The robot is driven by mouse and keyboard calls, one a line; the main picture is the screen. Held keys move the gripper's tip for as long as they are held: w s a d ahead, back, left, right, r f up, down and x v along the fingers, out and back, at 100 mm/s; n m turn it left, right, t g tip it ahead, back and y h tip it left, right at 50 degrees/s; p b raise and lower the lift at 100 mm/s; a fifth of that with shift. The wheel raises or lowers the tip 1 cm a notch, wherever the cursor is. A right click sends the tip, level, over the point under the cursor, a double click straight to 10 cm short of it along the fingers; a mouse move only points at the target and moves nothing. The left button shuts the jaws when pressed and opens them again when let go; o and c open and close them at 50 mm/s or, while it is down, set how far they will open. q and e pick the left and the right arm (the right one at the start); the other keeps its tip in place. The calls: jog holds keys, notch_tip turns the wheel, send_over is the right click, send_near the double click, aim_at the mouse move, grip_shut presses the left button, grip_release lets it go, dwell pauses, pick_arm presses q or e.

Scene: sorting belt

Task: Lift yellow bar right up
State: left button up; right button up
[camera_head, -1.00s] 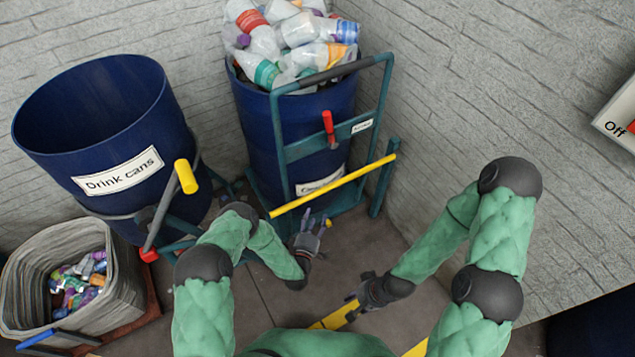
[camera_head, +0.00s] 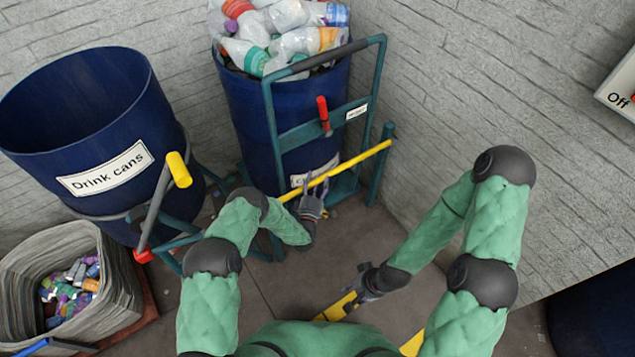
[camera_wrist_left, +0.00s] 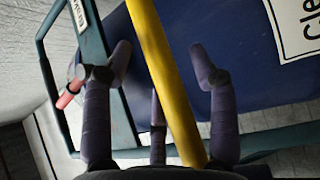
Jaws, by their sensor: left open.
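The yellow bar (camera_head: 350,165) runs slantwise across the front of the teal frame (camera_head: 272,125) that stands round the right blue barrel, higher at its right end. My left gripper (camera_head: 314,184) is open at the bar's left part. In the left wrist view the yellow bar (camera_wrist_left: 165,75) passes between the open fingers of my left gripper (camera_wrist_left: 160,75), and they are not closed on it. My right gripper (camera_head: 361,280) is low, near a yellow floor strip, away from the bar; its fingers are too small to read.
The right blue barrel (camera_head: 240,105) is heaped with plastic bottles and has a red handle (camera_head: 322,108) before it. A "Drink cans" barrel (camera_head: 165,130) stands left, above a grey bin (camera_head: 120,290) of cans. A brick wall (camera_head: 450,80) stands close on the right.

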aim_at(334, 170)
pick_arm(q)
jog(key=shift+w+r, duration=0.1)
jog(key=shift+w, duration=0.25)
grip_shut()
jog(key=r+p, duration=0.2)
jog(key=r, duration=0.1)
jog(key=r+m+g+p, duration=0.1)
jog(key=r+p, duration=0.2)
jog(key=d+r+m+g+p, duration=0.1)
jog(key=r+p, duration=0.2)
jog(key=r, duration=0.1)
jog(key=shift+w, duration=0.4)
jog(key=w+d+r+m+g+p, duration=0.1)
jog(key=d+r+p, duration=0.1)
jog(key=r, duration=0.3)
jog(key=w+d+r+m+g+y+p, duration=0.1)
jog(key=w+d+r+g+p, duration=0.1)
jog(key=r+p, duration=0.3)
jog(key=shift+w+d+r+m+y, duration=0.3)
jog(key=shift+d+r, duration=0.1)
jog(key=shift+r, duration=0.3)
grip_release()
